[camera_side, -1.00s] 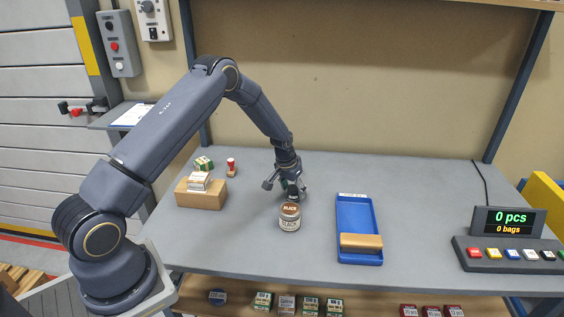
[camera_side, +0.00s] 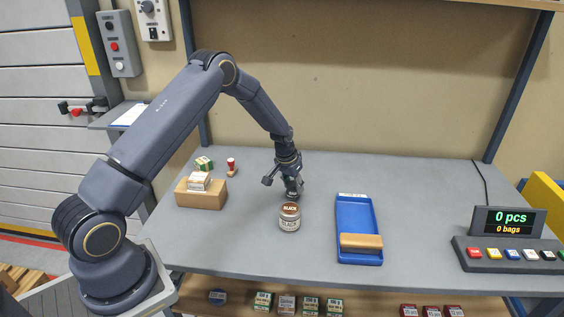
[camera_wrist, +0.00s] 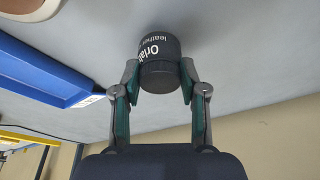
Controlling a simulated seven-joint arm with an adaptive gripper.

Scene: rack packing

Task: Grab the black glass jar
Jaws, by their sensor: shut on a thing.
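A small black jar (camera_wrist: 160,62) with white lettering shows in the wrist view between my two fingers. My gripper (camera_wrist: 160,84) is shut on it, one fingertip against each side. In the side view my gripper (camera_side: 293,194) points down at the middle of the table, behind a jar with a brown lid (camera_side: 290,217). There the black jar is mostly hidden by the fingers, and I cannot tell whether it touches the table.
A blue tray (camera_side: 357,214) with a tan block (camera_side: 361,242) lies to the right. A wooden block (camera_side: 201,194) with small boxes, a green-white box (camera_side: 204,163) and a red stamp (camera_side: 231,167) stand left. A keypad with display (camera_side: 509,222) is far right.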

